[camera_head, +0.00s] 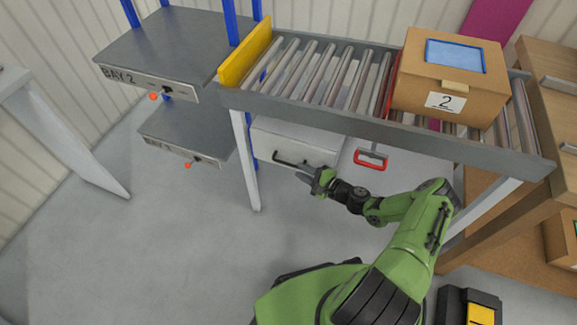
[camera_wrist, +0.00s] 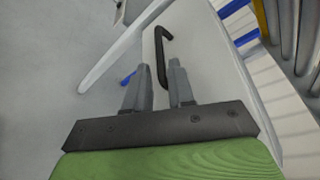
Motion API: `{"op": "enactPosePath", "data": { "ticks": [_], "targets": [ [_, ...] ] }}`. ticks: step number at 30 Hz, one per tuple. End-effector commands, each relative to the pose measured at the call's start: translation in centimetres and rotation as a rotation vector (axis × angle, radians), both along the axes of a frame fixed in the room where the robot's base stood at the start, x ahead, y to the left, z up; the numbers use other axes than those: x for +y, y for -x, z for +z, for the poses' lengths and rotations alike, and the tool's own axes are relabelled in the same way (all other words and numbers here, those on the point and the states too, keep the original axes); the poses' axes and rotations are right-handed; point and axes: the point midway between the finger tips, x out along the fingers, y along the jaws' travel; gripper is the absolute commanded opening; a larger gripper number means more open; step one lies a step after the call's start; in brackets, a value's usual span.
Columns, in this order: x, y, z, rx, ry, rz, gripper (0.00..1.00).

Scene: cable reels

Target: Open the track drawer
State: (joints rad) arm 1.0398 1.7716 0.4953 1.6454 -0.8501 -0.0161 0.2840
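The white track drawer (camera_head: 283,140) hangs under the left part of the roller conveyor and appears closed. Its black bar handle (camera_head: 290,161) runs across the front. My gripper (camera_head: 312,178) is at the right end of the handle. In the wrist view, the handle (camera_wrist: 161,50) stands out from the pale drawer front (camera_wrist: 205,55). My gripper's two grey fingers (camera_wrist: 158,68) are apart there, with the near end of the handle showing in the gap between them. I see no finger closed on it, and contact is unclear.
The roller conveyor (camera_head: 340,118) is above, carrying a cardboard box (camera_head: 420,92) marked 2. A red handle (camera_head: 371,160) hangs right of the drawer. A conveyor leg (camera_head: 245,165) and grey BAY 2 shelves (camera_head: 165,45) stand left. The floor in front is clear.

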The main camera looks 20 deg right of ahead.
Motion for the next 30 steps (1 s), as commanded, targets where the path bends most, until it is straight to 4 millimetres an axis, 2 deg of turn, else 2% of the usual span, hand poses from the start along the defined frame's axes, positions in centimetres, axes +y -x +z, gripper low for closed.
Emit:
{"op": "enactPosePath", "data": {
  "ticks": [3, 9, 18, 19, 23, 30],
  "targets": [
    [1.8, -2.4, -1.0, -0.002, 0.0, 0.003, 0.23],
    [3.5, -4.9, -1.6, 0.0, 0.001, 0.002, 0.23],
    [3.8, -5.4, -1.4, 0.001, 0.0, 0.001, 0.23],
    [3.8, -5.4, -1.4, 0.001, 0.0, 0.001, 0.22],
    [3.8, -5.4, -1.4, 0.001, 0.0, 0.001, 0.02],
    [3.8, -5.4, -1.5, 0.0, 0.0, 0.001, 0.0]
  ]
}}
